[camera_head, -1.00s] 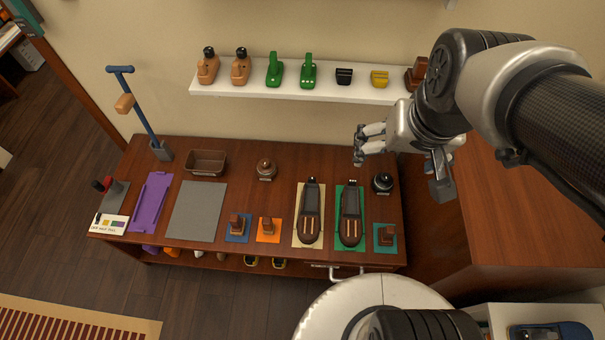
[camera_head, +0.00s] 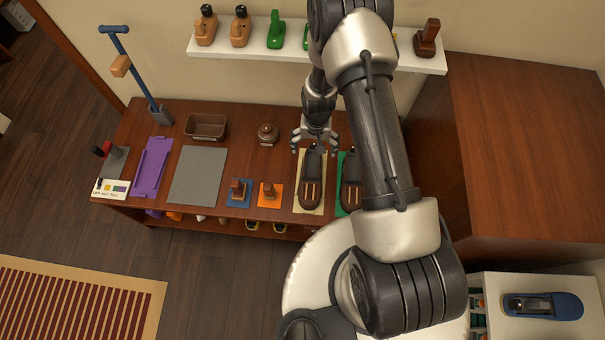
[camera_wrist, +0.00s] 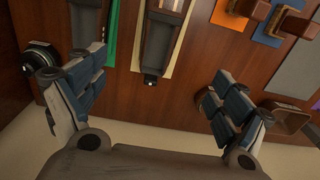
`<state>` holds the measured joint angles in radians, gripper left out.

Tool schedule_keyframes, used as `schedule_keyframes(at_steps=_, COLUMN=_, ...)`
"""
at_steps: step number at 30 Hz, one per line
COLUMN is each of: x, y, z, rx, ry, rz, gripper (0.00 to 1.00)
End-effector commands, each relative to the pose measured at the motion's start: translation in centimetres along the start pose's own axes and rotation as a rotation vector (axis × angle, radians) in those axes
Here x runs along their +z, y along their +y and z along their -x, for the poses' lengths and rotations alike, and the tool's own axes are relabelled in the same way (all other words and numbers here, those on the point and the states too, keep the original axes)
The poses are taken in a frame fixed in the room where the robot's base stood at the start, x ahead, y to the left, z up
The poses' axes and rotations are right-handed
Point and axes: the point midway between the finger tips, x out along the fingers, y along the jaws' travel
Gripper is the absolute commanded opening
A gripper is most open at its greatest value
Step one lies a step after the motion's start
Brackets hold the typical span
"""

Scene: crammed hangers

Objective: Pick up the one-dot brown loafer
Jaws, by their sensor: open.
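Two dark brown loafers lie side by side on the table. One loafer (camera_head: 311,185) is on a beige mat (camera_head: 301,203), and the other (camera_head: 351,185) is on a green mat, partly hidden by my arm. Their dots are too small to tell apart with certainty. My gripper (camera_head: 315,147) is open and empty at the far end of the loafer on the beige mat. In the wrist view, that loafer (camera_wrist: 158,45) points between my spread fingers (camera_wrist: 150,95), apart from them. The green-mat loafer (camera_wrist: 84,28) lies to its left there.
Brown blocks stand on a blue mat (camera_head: 229,200) and an orange mat (camera_head: 260,201) left of the loafers. A round brown jar (camera_head: 267,134) and a brown bin (camera_head: 207,126) stand behind. A shelf with shoes hangs above; a cabinet (camera_head: 520,150) stands right.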

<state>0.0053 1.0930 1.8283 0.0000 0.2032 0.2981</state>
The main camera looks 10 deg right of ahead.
Motion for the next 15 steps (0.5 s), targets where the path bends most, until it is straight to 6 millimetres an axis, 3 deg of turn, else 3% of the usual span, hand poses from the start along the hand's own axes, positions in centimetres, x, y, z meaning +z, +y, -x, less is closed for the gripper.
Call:
schedule_keyframes(at_steps=1, x=0.5, y=0.2, z=-1.4, rx=0.003, ry=-0.009, rz=-0.005, gripper=0.92)
schedule_keyframes(at_steps=8, x=1.1, y=0.3, z=-4.6, rx=0.006, ry=-0.018, rz=-0.014, gripper=0.92)
schedule_keyframes(at_steps=15, x=1.2, y=0.4, z=-9.8, rx=0.006, ry=-0.019, rz=-0.013, gripper=0.92)
